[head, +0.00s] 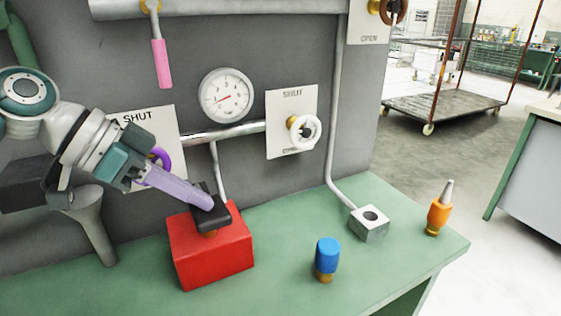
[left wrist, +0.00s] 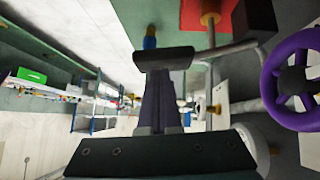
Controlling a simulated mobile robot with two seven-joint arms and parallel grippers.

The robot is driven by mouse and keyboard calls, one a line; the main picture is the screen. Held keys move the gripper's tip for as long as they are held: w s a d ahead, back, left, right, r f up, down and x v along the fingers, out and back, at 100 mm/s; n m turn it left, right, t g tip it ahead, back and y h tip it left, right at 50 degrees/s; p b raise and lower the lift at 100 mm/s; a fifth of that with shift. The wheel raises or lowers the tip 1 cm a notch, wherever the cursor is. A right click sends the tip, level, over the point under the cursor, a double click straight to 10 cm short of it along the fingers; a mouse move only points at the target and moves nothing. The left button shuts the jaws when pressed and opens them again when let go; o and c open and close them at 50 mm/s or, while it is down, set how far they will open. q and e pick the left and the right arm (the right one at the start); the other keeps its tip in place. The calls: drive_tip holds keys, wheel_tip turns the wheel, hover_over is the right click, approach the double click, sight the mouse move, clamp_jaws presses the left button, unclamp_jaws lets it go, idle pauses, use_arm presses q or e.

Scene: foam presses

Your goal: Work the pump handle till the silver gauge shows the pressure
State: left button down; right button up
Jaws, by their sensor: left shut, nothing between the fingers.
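The silver gauge (head: 226,97) is on the grey wall in the head view. Its red needle points to the lower left; its figures are too small to read surely. The pump is a red box (head: 212,255) on the green bench, with a brass stem and a black handle (head: 222,213) on top. The red box shows at the top of the left wrist view (left wrist: 193,14). My left gripper (head: 207,201) is shut and empty, its lavender fingers slanting down to the black handle. Their tips seem at or against it; I cannot tell contact surely. My right gripper is out of view.
A purple wheel (left wrist: 273,84) is close beside my left gripper. A white wheel (head: 313,131) sits on a SHUT plate, and a pink handle (head: 161,64) hangs above. A blue knob (head: 327,254), grey block (head: 369,232) and orange nozzle (head: 438,215) stand on the bench.

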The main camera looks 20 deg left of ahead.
sight(201, 231)
use_arm(q)
drive_tip(key=shift+m+t+y, duration=0.7)
drive_tip(key=shift+t+y, duration=0.1)
drive_tip(key=f, duration=0.1)
drive_tip(key=d+f+b, duration=0.1)
drive_tip(key=f, duration=0.1)
drive_tip(key=s+f, duration=0.1)
drive_tip(key=f, duration=0.1)
drive_tip(key=shift+s+d, duration=0.1)
drive_tip(key=shift+d, duration=0.05)
drive_tip(key=shift+f+b, duration=0.25)
drive_tip(key=shift+b, duration=0.05)
drive_tip(key=shift+s+f, duration=0.1)
